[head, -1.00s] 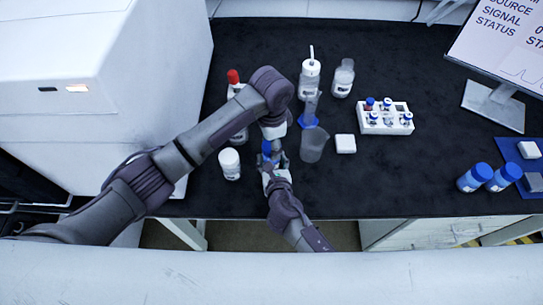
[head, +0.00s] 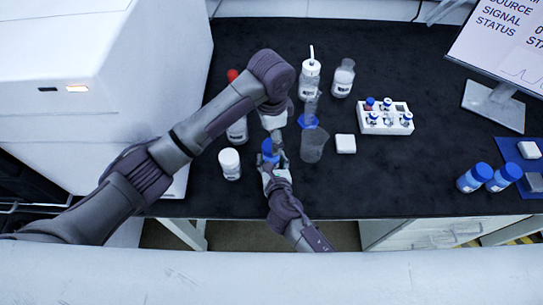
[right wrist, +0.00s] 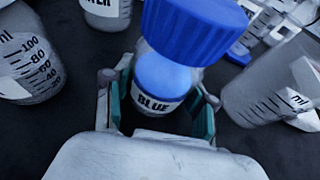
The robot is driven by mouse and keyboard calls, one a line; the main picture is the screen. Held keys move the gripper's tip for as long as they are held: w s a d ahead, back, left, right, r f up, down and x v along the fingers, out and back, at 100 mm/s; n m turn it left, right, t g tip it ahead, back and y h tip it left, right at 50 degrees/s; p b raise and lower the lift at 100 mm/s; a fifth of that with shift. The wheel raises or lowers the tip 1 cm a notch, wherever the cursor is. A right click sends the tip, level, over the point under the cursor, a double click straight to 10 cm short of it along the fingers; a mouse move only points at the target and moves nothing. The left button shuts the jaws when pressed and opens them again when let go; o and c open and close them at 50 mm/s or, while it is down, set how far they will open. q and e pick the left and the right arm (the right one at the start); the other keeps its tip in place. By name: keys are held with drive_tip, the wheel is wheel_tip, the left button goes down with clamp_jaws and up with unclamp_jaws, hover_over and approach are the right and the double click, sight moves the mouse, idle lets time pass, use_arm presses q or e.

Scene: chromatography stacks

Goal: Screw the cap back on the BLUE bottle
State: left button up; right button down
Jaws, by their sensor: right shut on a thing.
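The blue bottle (right wrist: 160,95), with a "BLUE" label, stands between the green-lined fingers of my right gripper (right wrist: 160,110), which is shut on it. A ridged blue cap (right wrist: 195,28) is at the bottle's mouth in the right wrist view; I cannot tell how tightly it sits. No left fingers show around it there. In the head view the cap (head: 269,151) shows above my right gripper (head: 273,167). My left gripper (head: 275,134) is just beyond and above the cap; its fingers are too small to read.
A white-capped jar (head: 229,163) stands left of the bottle. A beaker (head: 313,146), a blue-based cylinder (head: 308,121) and a white block (head: 345,144) stand to the right. A red-capped bottle (head: 237,131) is behind the left arm. A vial rack (head: 385,118) stands further right.

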sight(271, 155)
use_arm(q)
drive_tip(key=shift+r, duration=0.25)
drive_tip(key=shift+c, duration=0.4)
drive_tip(key=n, duration=0.1)
drive_tip(key=r+n, duration=0.1)
drive_tip(key=n, duration=0.2)
drive_tip(key=shift+d+r+n, duration=0.1)
drive_tip(key=shift+r+n, duration=0.2)
drive_tip(key=shift+r, duration=0.1)
drive_tip(key=n, duration=0.1)
drive_tip(key=r+n, duration=0.1)
drive_tip(key=n, duration=0.3)
drive_tip(key=shift+r, duration=0.35)
drive_tip(key=shift+f, duration=4.05)
